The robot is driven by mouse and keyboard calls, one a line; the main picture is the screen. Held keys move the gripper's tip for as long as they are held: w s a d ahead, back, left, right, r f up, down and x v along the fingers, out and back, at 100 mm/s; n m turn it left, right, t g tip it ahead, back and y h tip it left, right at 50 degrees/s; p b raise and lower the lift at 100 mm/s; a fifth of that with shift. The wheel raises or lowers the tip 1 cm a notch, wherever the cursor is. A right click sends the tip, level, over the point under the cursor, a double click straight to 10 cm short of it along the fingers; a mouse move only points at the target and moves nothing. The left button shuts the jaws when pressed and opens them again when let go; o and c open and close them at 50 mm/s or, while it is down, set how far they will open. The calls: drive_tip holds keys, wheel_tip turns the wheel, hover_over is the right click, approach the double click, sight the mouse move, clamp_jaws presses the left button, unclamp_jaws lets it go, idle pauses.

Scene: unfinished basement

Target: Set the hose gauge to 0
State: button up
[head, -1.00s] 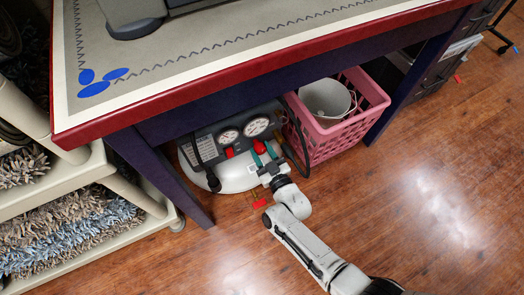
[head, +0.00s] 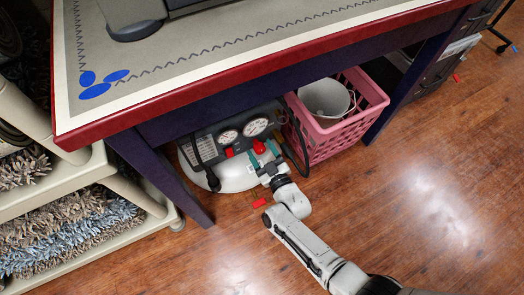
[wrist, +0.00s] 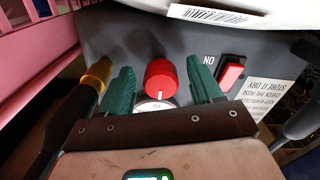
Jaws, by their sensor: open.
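The grey and white air compressor (head: 215,150) stands on the floor under the table. Its panel has a smaller gauge (head: 228,137) and a larger gauge (head: 256,127), side by side. Their numbers and labels are too small to read. A red knob (head: 259,146) sits below the larger gauge. My gripper (head: 264,155) is open at the panel. In the wrist view its green fingers stand on either side of the red knob (wrist: 161,80), with gaps visible. A white line marks the knob's edge. The gauges' faces are mostly hidden in the wrist view.
A red switch (wrist: 231,73) marked ON is right of my fingers in the wrist view. A black hose with a brass fitting (wrist: 97,75) is left. A pink basket (head: 330,130) with a bucket stands beside the compressor. The table (head: 290,50) overhangs it.

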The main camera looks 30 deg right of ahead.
drive_tip(key=s+p, duration=0.3)
drive_tip(key=s, duration=0.7)
drive_tip(key=shift+s, duration=0.4)
